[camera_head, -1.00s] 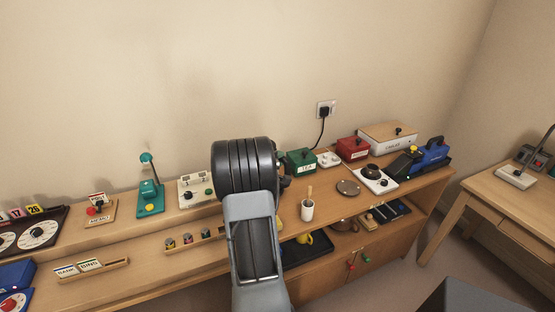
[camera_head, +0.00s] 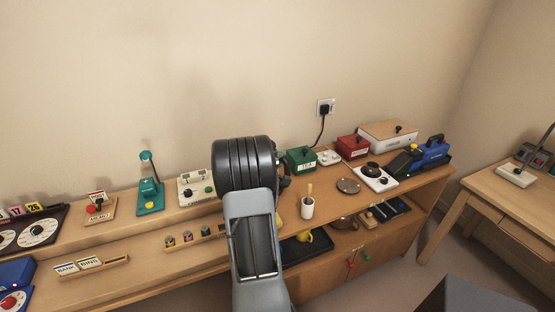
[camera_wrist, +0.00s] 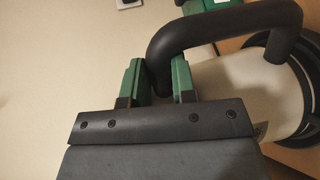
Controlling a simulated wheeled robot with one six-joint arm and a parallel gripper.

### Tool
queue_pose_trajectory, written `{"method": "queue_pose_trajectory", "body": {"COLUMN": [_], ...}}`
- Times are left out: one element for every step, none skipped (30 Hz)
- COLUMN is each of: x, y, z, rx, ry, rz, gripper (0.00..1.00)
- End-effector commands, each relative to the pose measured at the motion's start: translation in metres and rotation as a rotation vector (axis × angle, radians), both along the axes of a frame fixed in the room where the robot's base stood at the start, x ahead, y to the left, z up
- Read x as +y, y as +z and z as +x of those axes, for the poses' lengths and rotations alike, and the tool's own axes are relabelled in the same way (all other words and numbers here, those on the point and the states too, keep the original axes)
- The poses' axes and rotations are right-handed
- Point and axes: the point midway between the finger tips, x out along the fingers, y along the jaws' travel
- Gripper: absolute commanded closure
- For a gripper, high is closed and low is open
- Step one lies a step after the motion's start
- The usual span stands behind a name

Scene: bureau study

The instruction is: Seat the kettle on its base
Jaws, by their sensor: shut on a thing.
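The kettle (camera_wrist: 247,85) has a cream body and a thick black handle (camera_wrist: 225,25), and fills the right of the wrist view. My gripper (camera_wrist: 157,78) has green fingers on either side of one end of the handle and is shut on it. Dark curved rims show at the kettle's right end; I cannot tell whether it touches anything below. In the head view my arm hides the gripper and most or all of the kettle. I cannot make out the kettle's base for certain in either view.
A round brown disc (camera_head: 348,186) and a white cup with a stick (camera_head: 307,207) stand on the long desk right of my arm. Behind are a green box (camera_head: 300,160), a red box (camera_head: 353,147) and a white two-ring hob (camera_head: 375,178). A wall socket (camera_head: 325,107) has a black plug.

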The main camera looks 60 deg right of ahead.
Motion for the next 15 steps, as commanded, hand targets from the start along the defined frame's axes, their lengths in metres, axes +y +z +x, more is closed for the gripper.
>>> {"method": "queue_pose_trajectory", "body": {"x": [-0.0006, -0.0006, -0.0006, -0.0004, -0.0005, -0.0004, -0.0003, -0.0003, 0.0007, 0.0008, 0.0012, 0.0022, 0.0035, 0.0051, 0.0079], "y": [0.0025, 0.0025, 0.0022, 0.0019, 0.0016, 0.0012, 0.0009, 0.0008, -0.0039, -0.0039, -0.0035, -0.0026, -0.0018, -0.0007, 0.0005], "z": [0.0004, 0.0004, 0.0004, 0.0004, 0.0003, 0.0003, 0.0002, 0.0002, -0.0003, -0.0003, -0.0002, 0.0000, 0.0003, 0.0006, 0.0009], "rx": [-0.004, -0.004, -0.003, -0.003, -0.003, -0.002, -0.002, -0.002, 0.005, 0.005, 0.005, 0.005, 0.004, 0.004, 0.004], "ry": [-0.001, -0.001, 0.000, 0.000, 0.000, 0.000, 0.000, 0.000, 0.001, 0.001, 0.001, 0.001, 0.002, 0.002, 0.002], "rz": [-0.007, -0.007, -0.005, -0.004, -0.004, -0.003, -0.003, -0.002, 0.008, 0.007, 0.007, 0.007, 0.007, 0.007, 0.007], "gripper": [0.73, 0.70, 0.67, 0.65, 0.65, 0.65, 0.65, 0.65, 0.65, 0.65, 0.65, 0.65, 0.65, 0.65, 0.65]}}
